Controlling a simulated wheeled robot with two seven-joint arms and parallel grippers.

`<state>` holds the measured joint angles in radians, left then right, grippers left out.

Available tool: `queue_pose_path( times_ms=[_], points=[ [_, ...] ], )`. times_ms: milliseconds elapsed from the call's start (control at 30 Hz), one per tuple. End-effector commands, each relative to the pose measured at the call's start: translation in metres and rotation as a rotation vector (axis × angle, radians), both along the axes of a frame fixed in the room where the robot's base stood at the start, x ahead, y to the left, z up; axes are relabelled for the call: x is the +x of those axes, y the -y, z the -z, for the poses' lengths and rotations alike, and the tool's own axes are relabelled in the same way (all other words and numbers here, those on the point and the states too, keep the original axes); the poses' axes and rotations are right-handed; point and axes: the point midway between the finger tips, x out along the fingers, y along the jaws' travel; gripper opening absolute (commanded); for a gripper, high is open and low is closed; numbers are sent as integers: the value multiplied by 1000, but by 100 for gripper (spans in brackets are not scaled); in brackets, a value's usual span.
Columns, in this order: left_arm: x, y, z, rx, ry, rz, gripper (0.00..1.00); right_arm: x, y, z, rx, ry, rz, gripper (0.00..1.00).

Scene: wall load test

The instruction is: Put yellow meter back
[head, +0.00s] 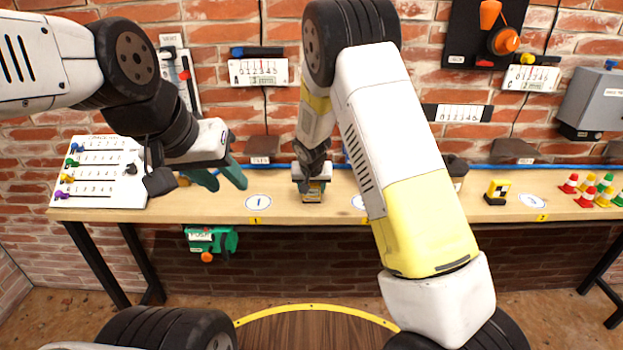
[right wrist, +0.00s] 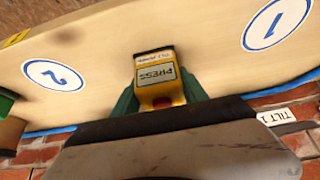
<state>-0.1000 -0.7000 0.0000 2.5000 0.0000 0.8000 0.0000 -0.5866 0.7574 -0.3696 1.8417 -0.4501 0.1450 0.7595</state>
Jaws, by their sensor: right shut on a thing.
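The yellow meter (head: 313,195) has a dark top edge and a label that reads PRESS in the right wrist view (right wrist: 156,72). My right gripper (head: 311,184) is shut on it, with a green finger on each side in the right wrist view (right wrist: 161,93). The meter is over the bench between the round mark 1 (head: 258,202) and the round mark 2 (right wrist: 54,75). I cannot tell whether it touches the bench top. My left gripper (head: 221,178) is open and empty, left of mark 1.
The wooden bench (head: 280,212) runs along a brick wall. A white board with coloured knobs (head: 100,172) stands at the left. A yellow block with a checker face (head: 497,192) and several coloured cones (head: 586,190) are at the right. A green device (head: 211,240) hangs below the front edge.

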Motion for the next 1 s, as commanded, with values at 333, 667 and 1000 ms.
queue_pose_path(
  times_ms=[333, 667, 1000],
  points=[
    [0, 0, 0, 0, 0, 0, 36, 0, 0, 2, 0, 0, -1, 72],
    [0, 0, 0, 0, 0, 0, 36, 0, 0, 0, 1, 1, 0, 72],
    [0, 0, 0, 0, 0, 0, 36, -26, -2, -49, 3, 4, -1, 72]
  ],
)
